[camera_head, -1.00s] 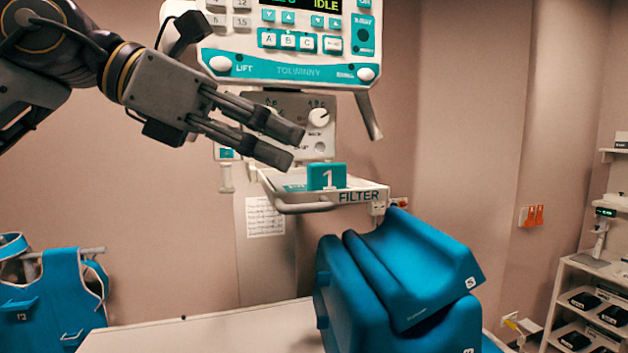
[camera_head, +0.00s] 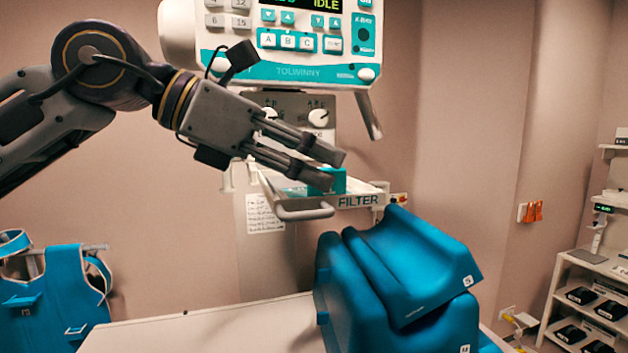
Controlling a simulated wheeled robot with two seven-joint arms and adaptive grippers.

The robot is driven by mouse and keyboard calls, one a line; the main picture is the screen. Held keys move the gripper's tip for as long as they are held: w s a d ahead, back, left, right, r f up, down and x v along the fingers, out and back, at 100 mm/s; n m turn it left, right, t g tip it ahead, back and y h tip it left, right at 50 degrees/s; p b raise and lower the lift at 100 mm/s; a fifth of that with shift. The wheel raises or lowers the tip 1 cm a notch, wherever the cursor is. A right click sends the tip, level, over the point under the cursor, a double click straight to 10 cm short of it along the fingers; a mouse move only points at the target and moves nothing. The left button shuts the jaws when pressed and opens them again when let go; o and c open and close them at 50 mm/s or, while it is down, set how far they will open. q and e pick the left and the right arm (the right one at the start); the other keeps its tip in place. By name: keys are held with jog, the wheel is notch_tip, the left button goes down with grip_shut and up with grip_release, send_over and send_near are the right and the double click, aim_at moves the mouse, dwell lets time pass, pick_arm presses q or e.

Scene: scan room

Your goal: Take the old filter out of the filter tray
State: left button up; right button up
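The filter tray (camera_head: 303,209) is a pale tray with a front handle and a "FILTER" label, below the machine's control panel. A teal filter (camera_head: 338,182) sits on the tray; the number 1 it bore earlier is now hidden behind my fingers. My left gripper (camera_head: 333,168) comes in from the left, its two fingers apart and pointing right and slightly down. The fingertips overlap the filter in the picture; I cannot tell whether they touch it. My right gripper is not in view.
Blue cushions (camera_head: 400,280) stand on the white table (camera_head: 210,325) below the tray. A blue apron (camera_head: 50,295) hangs at left; a shelf (camera_head: 590,262) stands at right.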

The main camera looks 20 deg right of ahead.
pick_arm(q)
jog(key=shift+d+f, duration=0.1)
jog(key=shift+d, duration=0.05)
dwell(0.3)
grip_shut()
